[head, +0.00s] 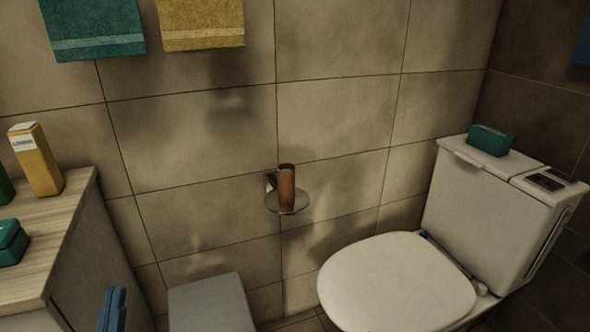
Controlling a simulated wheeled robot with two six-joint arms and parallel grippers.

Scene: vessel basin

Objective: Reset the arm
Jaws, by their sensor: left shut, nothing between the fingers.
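My left gripper (112,310) shows only as blue fingertips at the bottom left edge of the head view. The fingers are together and hold nothing. They are in front of the side of the wooden-topped cabinet (62,222), and the rest of that arm is out of the picture. My right gripper is not in view.
A brown cup (286,188) stands on a small wall-mounted dish (274,202). A white toilet (395,280) is at the right, with a green box (490,140) on its tank. A grey box-like thing (212,302) is low in the middle. A yellow carton (36,160) stands on the cabinet.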

